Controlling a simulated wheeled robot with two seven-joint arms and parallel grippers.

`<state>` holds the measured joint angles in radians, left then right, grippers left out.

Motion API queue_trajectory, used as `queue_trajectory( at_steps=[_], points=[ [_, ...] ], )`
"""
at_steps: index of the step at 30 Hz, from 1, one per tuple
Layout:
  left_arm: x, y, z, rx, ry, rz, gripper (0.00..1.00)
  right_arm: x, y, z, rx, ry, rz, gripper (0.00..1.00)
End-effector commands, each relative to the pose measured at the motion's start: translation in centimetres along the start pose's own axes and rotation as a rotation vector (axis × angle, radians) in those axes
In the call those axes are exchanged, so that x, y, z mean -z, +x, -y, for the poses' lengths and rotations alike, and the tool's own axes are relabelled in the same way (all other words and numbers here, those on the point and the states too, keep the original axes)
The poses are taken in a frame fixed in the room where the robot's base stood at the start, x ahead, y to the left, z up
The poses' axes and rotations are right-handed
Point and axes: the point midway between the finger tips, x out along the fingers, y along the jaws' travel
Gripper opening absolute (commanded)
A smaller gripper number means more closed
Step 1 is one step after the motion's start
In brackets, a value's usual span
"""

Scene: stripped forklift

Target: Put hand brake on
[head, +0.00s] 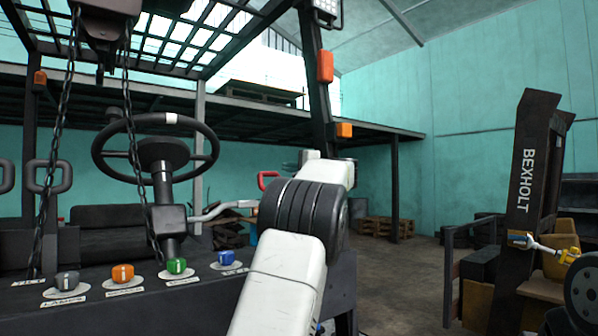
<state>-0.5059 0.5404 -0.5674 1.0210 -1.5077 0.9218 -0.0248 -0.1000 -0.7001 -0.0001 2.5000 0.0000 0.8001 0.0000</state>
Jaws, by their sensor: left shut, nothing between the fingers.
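A red looped handle (268,180), which looks like the hand brake, shows just left of my left arm's dark elbow. Its lower part is hidden behind the arm. My left arm rises from the bottom centre, and my left gripper (292,164) is small at its far end, right of and close to the red handle. The gripper is shut and empty. Whether it touches the handle cannot be told, as the arm covers much of that area. My right gripper does not show.
The steering wheel (157,150) and its column stand left, with a grey lever (222,209) reaching right. Several coloured knobs line the dash (100,310). Chains hang at left. A dark post (318,85) rises behind my arm. A BEXHOLT mast (527,180) stands right; floor between is open.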

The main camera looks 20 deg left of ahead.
Motion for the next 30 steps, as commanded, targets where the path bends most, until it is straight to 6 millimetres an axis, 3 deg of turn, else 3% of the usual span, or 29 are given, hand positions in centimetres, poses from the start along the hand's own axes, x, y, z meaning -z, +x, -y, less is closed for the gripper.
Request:
queue_trajectory(
  at_steps=[3,9,30],
  points=[
    [0.0,-2.1,0.5,-0.002,-0.001,-0.002,0.0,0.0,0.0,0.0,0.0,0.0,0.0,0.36],
    [0.0,-4.4,0.9,-0.001,-0.001,0.0,0.0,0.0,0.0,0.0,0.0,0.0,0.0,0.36],
    [0.0,-5.0,1.1,-0.001,0.0,0.001,0.0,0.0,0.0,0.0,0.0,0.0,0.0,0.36]
  ],
)
